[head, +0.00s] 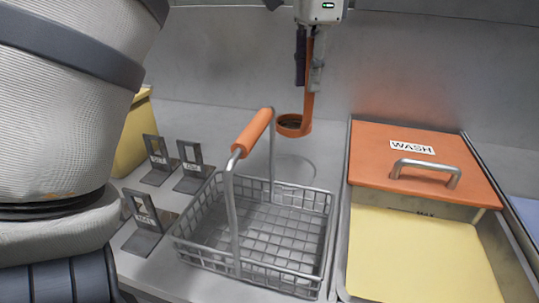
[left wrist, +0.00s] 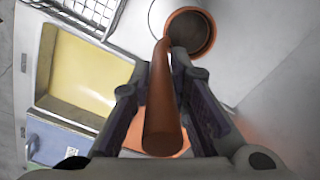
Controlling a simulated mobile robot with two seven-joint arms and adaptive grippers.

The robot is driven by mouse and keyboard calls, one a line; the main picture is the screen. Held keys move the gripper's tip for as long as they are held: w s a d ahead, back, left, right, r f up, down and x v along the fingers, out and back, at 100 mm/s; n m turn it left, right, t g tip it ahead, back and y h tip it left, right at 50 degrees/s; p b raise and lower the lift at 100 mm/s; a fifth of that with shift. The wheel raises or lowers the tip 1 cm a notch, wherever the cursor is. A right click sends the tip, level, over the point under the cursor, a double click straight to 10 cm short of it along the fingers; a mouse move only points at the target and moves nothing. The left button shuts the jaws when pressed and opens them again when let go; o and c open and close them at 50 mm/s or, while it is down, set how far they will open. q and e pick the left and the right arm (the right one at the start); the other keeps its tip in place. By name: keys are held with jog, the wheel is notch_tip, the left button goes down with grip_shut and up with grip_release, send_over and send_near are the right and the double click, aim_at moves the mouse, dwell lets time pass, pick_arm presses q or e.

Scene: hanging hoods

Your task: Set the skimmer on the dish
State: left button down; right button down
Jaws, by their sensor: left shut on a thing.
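My left gripper (head: 309,62) points down at the back of the counter, shut on the handle of the orange skimmer (head: 308,105). The skimmer hangs upright, its round cup at the bottom, above the counter. The left wrist view looks along the handle (left wrist: 162,110) between the fingers (left wrist: 165,90) to the cup (left wrist: 190,32). The dish appears to be the faint grey round outline (head: 295,168) on the counter, below and slightly in front of the cup; the cup looks apart from it. In the left wrist view the cup partly covers this outline. My right gripper is not in view.
A wire basket (head: 262,240) with a raised orange-gripped handle stands in front of the dish. At right is a tank with an orange WASH lid (head: 420,160) and yellow contents (head: 420,255). Several labelled metal stands (head: 192,165) and a yellow box (head: 135,135) are at left.

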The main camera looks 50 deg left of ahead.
aim_at(307, 112)
pick_arm(q)
notch_tip(307, 112, down, 10)
jog(key=shift+s+r, duration=0.15)
jog(key=shift+r, duration=0.05)
jog(key=shift+f, duration=0.1)
jog(key=c, duration=1.5)
grip_release()
notch_tip(307, 112, up, 12)
jog(key=shift+r, duration=0.1)
